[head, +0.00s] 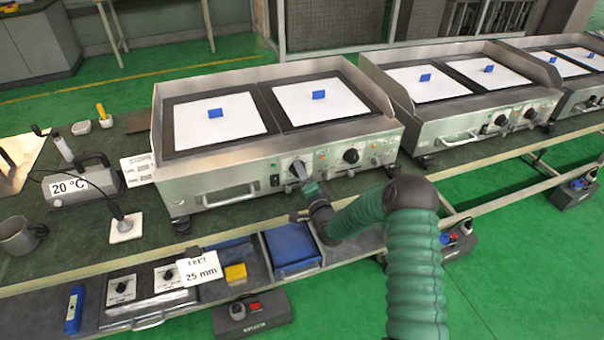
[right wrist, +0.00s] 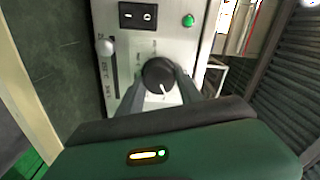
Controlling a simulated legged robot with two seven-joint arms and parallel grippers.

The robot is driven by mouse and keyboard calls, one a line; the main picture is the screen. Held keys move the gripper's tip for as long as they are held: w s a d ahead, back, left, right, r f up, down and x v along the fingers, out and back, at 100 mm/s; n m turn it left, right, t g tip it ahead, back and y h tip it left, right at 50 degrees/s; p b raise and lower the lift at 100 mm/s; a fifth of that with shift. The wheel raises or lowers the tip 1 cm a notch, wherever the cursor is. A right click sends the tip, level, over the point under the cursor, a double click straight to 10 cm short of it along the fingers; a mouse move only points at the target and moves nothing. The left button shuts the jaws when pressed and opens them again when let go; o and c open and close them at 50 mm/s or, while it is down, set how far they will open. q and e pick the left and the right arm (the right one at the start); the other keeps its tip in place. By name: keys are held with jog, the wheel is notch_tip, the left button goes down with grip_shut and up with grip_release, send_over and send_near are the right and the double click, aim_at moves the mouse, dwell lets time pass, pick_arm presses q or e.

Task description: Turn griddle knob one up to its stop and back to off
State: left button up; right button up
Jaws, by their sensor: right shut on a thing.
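The nearest griddle (head: 235,180) stands on the bench with two knobs on its front panel. My right gripper (head: 305,182) is at the left knob (head: 298,169), and its arm comes in from the lower right. In the right wrist view the black round knob (right wrist: 158,74) sits between the two fingers of the gripper (right wrist: 158,90), which are shut on its sides. A white pointer line on the knob points down and slightly right in that view. The other knob (head: 351,155) is free. My left gripper is not in view.
A black rocker switch (right wrist: 138,16) and a green lamp (right wrist: 188,20) are on the panel near the knob. A second griddle (head: 470,125) stands to the right. A lower shelf holds a blue tray (head: 291,248) and a yellow block (head: 236,274). A 20 °C device (head: 82,185) stands left.

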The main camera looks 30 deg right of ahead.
jog(key=n, duration=0.5)
jog(key=shift+a+f+n, duration=0.3)
jog(key=shift+f, duration=0.1)
jog(key=n+b, duration=0.1)
jog(key=n, duration=0.2)
jog(key=shift+s, duration=0.1)
jog(key=shift+n, duration=1.7)
jog(key=o, duration=1.4)
jog(key=shift+d+r, duration=0.1)
jog(key=shift+c, duration=0.2)
jog(key=shift+r, duration=0.15)
